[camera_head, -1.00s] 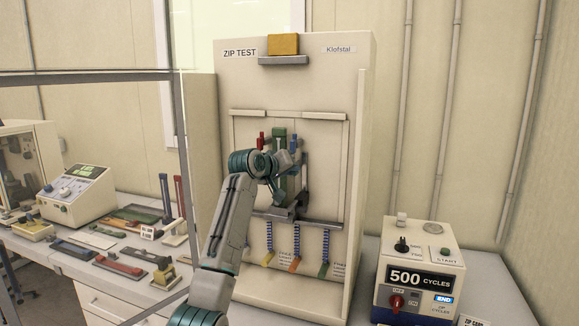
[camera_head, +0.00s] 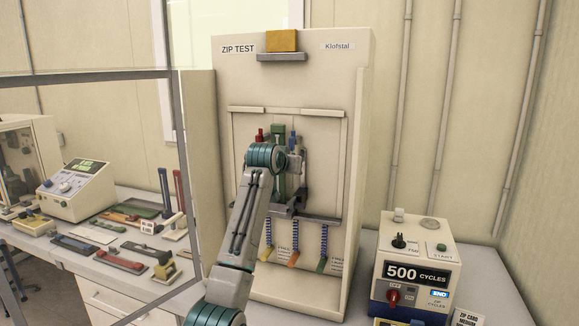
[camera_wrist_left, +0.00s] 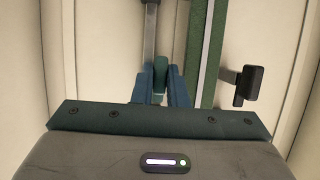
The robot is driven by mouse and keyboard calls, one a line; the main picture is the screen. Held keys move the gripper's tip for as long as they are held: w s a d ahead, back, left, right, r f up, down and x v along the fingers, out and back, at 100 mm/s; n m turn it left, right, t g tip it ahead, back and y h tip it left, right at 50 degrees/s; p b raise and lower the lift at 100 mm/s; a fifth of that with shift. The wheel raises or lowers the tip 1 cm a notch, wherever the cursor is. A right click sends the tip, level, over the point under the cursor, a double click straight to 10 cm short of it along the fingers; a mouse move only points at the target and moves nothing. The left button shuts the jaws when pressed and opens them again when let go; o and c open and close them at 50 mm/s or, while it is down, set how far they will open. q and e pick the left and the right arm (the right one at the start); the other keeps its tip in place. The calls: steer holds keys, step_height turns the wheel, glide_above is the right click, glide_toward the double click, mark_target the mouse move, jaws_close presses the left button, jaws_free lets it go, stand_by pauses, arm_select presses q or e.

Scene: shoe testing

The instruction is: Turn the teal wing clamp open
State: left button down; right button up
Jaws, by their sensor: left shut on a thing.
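The teal wing clamp (camera_wrist_left: 160,72) shows in the left wrist view as a small rounded teal piece. It stands between the two blue fingers of my left gripper (camera_wrist_left: 161,88), which are shut on it. In the head view my left arm reaches up to the front of the zip test machine (camera_head: 343,90). Its wrist covers the clamp and the fingertips there. A green upright strip (camera_head: 278,132) and a blue-topped piece (camera_head: 292,137) show just above the wrist. My right gripper is not in view.
In the wrist view a dark lever block (camera_wrist_left: 249,82) stands close right of my fingers. A grey crossbar (camera_head: 318,217) with hanging coloured zip pulls lies below the wrist. A cycle counter box (camera_head: 417,255) stands at right. A metal frame post (camera_head: 183,150) stands left of my arm.

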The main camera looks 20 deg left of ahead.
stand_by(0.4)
arm_select(q)
steer(key=c, duration=1.4)
jaws_free()
steer(key=shift+c, duration=0.2)
steer(key=b+v, duration=0.5)
steer(key=v, duration=0.5)
steer(key=shift+s+r, duration=0.2)
steer(key=shift+s, duration=0.1)
